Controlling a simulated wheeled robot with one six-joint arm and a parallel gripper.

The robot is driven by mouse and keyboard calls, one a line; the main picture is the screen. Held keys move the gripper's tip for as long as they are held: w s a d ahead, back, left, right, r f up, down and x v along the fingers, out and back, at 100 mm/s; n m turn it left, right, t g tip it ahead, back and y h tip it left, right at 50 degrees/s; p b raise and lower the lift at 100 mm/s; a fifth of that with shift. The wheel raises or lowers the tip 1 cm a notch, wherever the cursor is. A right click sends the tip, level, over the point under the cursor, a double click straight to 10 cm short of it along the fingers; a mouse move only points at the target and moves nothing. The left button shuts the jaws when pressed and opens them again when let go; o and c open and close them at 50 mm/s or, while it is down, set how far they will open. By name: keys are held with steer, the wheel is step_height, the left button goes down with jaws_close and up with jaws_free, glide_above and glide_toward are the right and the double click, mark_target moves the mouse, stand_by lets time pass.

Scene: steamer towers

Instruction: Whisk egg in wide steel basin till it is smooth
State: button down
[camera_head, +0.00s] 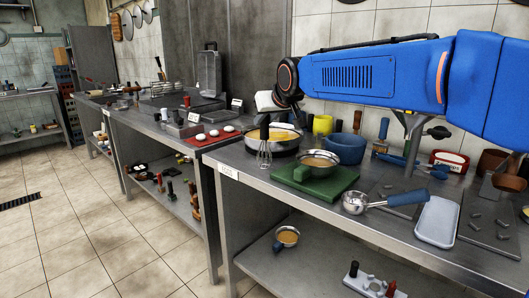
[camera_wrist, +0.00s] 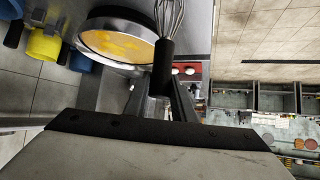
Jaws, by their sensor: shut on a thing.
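My gripper (camera_head: 265,112) is shut on the black handle of a wire whisk (camera_head: 264,155), which hangs with its wires down. In the wrist view the whisk handle (camera_wrist: 163,66) sits between the fingers (camera_wrist: 164,92). The wide steel basin (camera_head: 290,149) holds yellow egg (camera_head: 280,134) and stands on the steel table. The whisk shows in front of the basin's left side; its wires appear outside the basin. In the wrist view the basin's rim (camera_wrist: 88,22) is left of the whisk, with yellow egg (camera_wrist: 118,44) streaked paler. The far basin edge is partly hidden behind the whisk and gripper.
A smaller bowl (camera_head: 317,154) of yellow-brown liquid sits on a green board (camera_head: 332,187) close to the basin. A blue pot (camera_head: 345,149) and a yellow cup (camera_head: 322,125) stand behind.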

steer(key=shift+r, duration=2.65)
